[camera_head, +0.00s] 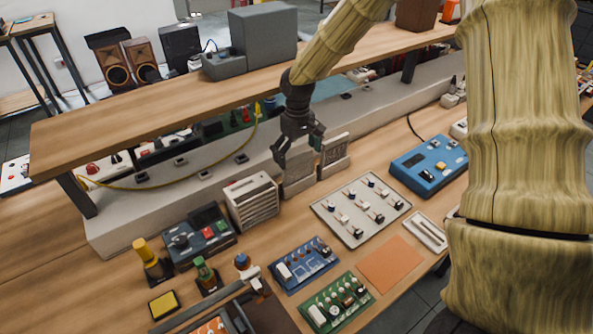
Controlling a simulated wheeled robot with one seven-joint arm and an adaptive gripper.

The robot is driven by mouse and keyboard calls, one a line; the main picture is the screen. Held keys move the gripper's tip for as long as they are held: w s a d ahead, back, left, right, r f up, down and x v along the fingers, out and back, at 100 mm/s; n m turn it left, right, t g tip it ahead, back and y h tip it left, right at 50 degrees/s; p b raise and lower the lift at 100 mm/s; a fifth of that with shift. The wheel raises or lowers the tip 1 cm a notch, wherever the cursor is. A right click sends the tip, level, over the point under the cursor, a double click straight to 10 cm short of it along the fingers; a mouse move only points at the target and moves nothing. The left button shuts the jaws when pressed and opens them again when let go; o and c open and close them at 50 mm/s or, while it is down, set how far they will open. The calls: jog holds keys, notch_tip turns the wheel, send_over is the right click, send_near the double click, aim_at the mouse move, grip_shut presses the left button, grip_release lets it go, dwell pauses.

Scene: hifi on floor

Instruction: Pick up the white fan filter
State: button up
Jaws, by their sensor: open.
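Two flat, pale grey-white panels with framed faces stand upright side by side on the bench at the foot of the ledge: a left panel (298,181) and a right panel (334,158). They look like fan filters; I cannot tell which one is the white fan filter. My gripper (298,149) is open and points down just above the left panel, with one finger toward its left and one toward the right panel. I see nothing held between the fingers. The gripper hides part of the left panel's top, and I cannot tell whether it touches it.
A white slatted box (252,203) stands left of the panels. A grey board with several switches (362,208) lies in front, and a blue box (428,166) is to the right. A wooden shelf (185,92) runs above, close to my arm. An orange mat (390,264) is clear.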

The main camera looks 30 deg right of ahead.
aim_at(298, 163)
jog(key=f, duration=0.1)
jog(key=f+p, duration=0.1)
jog(key=shift+s+f, duration=0.3)
jog(key=shift+f, duration=0.85)
jog(key=shift+c, duration=0.2)
jog(key=c, duration=0.5)
